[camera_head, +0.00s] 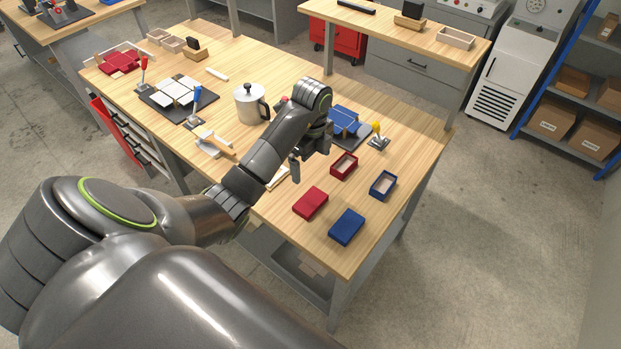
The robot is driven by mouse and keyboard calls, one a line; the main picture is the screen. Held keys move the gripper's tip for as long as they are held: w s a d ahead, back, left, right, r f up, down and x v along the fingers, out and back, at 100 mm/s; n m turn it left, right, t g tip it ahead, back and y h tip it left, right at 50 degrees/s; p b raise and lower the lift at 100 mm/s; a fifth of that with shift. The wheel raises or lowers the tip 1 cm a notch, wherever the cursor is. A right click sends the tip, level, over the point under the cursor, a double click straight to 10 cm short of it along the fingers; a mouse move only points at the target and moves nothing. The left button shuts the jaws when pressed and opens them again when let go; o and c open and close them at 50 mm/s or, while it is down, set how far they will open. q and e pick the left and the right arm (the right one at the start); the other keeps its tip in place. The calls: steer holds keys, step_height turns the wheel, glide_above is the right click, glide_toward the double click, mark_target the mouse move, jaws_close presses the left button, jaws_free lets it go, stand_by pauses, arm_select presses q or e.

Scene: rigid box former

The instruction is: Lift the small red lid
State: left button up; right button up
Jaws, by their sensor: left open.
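The small red lid (310,203) lies flat on the wooden table (409,168), toward its front right. A small open red box (344,166) stands behind it, slightly to the right. My left gripper (308,158) is open and empty above the table. In the picture it is up and behind the red lid and just left of the red box, apart from the lid. My own wrist partly hides its fingers. My right gripper is not in view.
A blue lid (346,227) lies right of the red lid, near the table's edge. A small open blue box (383,185) stands behind it. A yellow-topped lever (377,137), blue pieces (343,120) and a metal pot (250,104) stand farther back.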

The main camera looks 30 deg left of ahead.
mark_target(311, 201)
arm_select(q)
step_height(311, 201, down, 13)
steer(key=b, duration=1.2)
steer(key=shift+f+b, duration=0.15)
steer(key=shift+b, duration=0.2)
steer(key=shift+s+a+f, duration=0.1)
steer(key=shift+f, duration=0.2)
steer(key=shift+f+p, duration=0.5)
steer(key=shift+f, duration=0.95)
steer(key=shift+c, duration=0.3)
